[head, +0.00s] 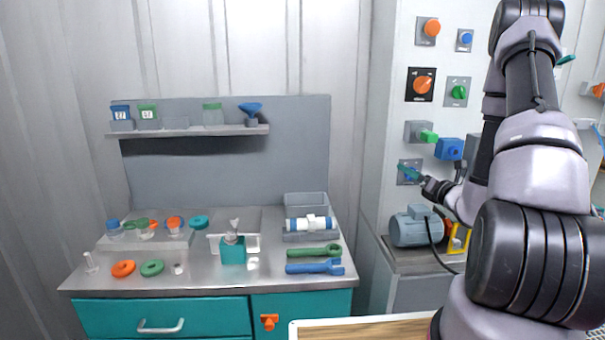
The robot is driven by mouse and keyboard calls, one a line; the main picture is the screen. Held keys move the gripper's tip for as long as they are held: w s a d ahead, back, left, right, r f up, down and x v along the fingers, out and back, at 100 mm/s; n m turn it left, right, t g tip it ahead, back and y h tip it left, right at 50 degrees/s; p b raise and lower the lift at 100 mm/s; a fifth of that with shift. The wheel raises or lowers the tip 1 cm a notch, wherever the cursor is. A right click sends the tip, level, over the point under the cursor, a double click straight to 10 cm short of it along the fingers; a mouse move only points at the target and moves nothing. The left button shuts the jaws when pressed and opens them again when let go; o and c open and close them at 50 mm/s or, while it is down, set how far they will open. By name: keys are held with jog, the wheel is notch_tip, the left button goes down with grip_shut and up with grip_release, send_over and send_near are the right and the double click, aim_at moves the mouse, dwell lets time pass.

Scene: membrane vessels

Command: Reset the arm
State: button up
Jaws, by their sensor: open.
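My arm fills the right side of the head view. My gripper (413,174) is small and far off at the end of the dark wrist, in front of a grey square plate (408,180) low on the white control panel. Its fingertips are hard to make out against the blue-green part on that plate. It is open, and I see nothing held in it. I cannot tell whether it touches the plate.
The white panel (395,130) carries an orange rotary switch (422,85), a green knob (459,92) and a blue socket (449,149). A grey-blue motor (410,228) stands below my gripper. The left bench (205,280) holds rings, jars and wrenches.

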jog(key=s+a+r+n+g+y, duration=0.2)
jog(key=a+r+n+g+y, duration=0.15)
jog(key=a+r+n, duration=0.3)
jog(key=s+a+r+n+g+y, duration=0.3)
jog(key=a+r+n+y, duration=0.2)
jog(key=a, duration=0.3)
jog(key=s+a+r+n+g, duration=0.3)
jog(key=s+a+n+g, duration=0.4)
jog(key=s+n, duration=0.2)
jog(key=s+d+r+n+g+h, duration=0.1)
jog(key=s+r+n+g+h, duration=0.1)
jog(key=s+n+h, duration=0.55)
jog(key=s+d+r+n+t+h, duration=0.4)
jog(key=s+d+r+n+t, duration=0.1)
jog(key=d+r, duration=0.1)
jog(key=shift+s+d+r+n, duration=0.15)
jog(key=shift+s+d+n, duration=0.2)
jog(key=shift+d, duration=0.35)
